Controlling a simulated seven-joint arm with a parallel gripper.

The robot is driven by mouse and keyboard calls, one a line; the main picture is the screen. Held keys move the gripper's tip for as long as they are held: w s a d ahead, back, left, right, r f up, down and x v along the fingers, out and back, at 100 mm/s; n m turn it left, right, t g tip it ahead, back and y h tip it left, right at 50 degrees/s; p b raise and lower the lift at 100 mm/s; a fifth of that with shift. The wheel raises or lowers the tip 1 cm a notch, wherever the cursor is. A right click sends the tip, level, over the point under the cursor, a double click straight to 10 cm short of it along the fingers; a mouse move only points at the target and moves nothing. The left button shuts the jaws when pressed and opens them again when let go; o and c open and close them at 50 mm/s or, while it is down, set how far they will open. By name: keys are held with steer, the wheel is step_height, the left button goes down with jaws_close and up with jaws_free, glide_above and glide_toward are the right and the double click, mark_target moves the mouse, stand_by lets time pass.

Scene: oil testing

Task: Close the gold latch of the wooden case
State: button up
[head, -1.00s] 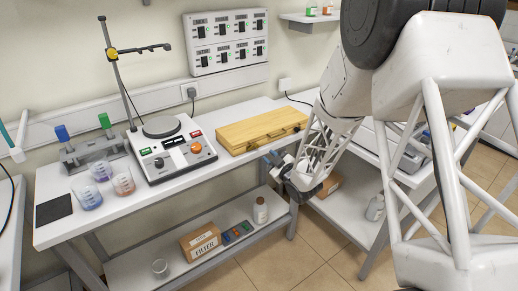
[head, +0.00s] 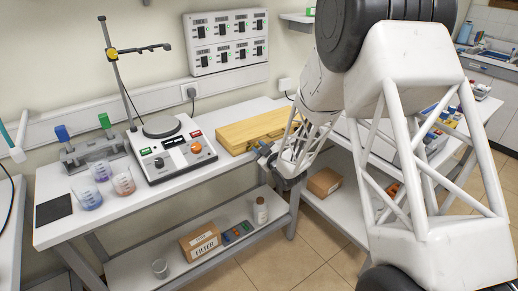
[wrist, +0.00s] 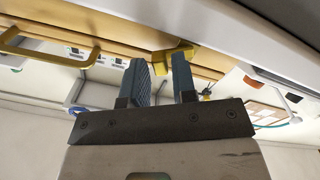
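The light wooden case (head: 245,131) lies on the white bench in the head view, its right part hidden by my arm. In the wrist view the case front (wrist: 125,35) runs along the top, with a gold handle (wrist: 60,52) at the left and the gold latch (wrist: 175,54) right of it. My gripper (wrist: 157,62) is open, with a narrow empty gap between its dark blue fingers. The fingertips are close to the latch, the right one nearly over it; contact cannot be told. In the head view my gripper (head: 266,153) is at the case's front side.
A hotplate stirrer (head: 178,147) stands left of the case, with beakers (head: 123,182) further left. A lower shelf (head: 150,259) carries a filter box (head: 200,241) and a bottle (head: 261,211). Open floor lies in front.

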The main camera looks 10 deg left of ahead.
steer(key=shift+w+a, duration=0.15)
jaws_close()
